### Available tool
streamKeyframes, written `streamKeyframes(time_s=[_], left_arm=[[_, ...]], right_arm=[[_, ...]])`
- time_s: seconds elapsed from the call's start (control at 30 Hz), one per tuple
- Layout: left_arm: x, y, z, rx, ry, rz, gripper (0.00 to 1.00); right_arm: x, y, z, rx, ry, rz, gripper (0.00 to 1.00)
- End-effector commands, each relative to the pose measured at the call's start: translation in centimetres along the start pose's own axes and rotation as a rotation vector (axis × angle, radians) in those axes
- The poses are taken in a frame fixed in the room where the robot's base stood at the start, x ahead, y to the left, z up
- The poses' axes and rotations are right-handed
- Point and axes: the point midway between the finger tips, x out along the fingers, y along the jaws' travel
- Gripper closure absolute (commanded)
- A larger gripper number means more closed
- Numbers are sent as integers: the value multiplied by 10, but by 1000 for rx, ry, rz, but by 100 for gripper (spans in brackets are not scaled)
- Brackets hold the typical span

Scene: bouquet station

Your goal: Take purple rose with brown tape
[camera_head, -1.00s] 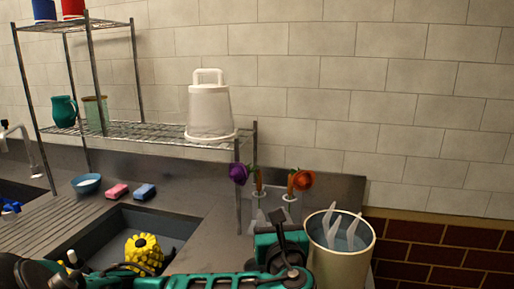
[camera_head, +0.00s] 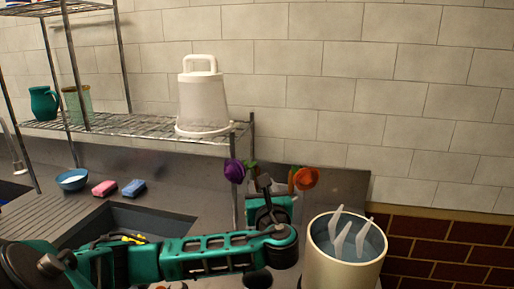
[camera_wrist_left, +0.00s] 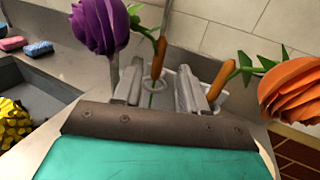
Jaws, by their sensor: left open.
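The purple rose (camera_head: 234,170) stands upright at the back of the counter; its bloom also shows at the upper left of the left wrist view (camera_wrist_left: 98,25). Its stem carries brown-orange tape (camera_wrist_left: 160,58) and stands in a white ring-topped holder (camera_wrist_left: 178,78). My left gripper (camera_wrist_left: 162,82) is open and empty, its two grey fingers pointing at the holder. The taped stem shows between the fingertips in the picture; whether it lies between them in depth I cannot tell. In the head view my left gripper (camera_head: 264,186) partly hides the stems. My right gripper is out of view.
An orange rose (camera_head: 306,178) with a taped stem stands close on the right. A cream bucket (camera_head: 340,265) holding white pieces is at front right. A sink (camera_head: 150,222) lies to the left.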

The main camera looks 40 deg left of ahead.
Motion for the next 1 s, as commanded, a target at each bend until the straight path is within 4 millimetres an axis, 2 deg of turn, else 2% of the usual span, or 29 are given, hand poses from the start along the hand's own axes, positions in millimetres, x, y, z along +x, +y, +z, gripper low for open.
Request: streamKeyframes(time_s=[0.2,0.6,0.9,1.0], left_arm=[[17,0,-1,-1,-1,-1,58],[61,1,0,-1,-1,-1,58],[66,1,4,0,1,-1,58],[66,1,3,0,1,-1,66]], right_arm=[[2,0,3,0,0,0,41],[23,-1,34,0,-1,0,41],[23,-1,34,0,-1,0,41],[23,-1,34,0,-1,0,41]])
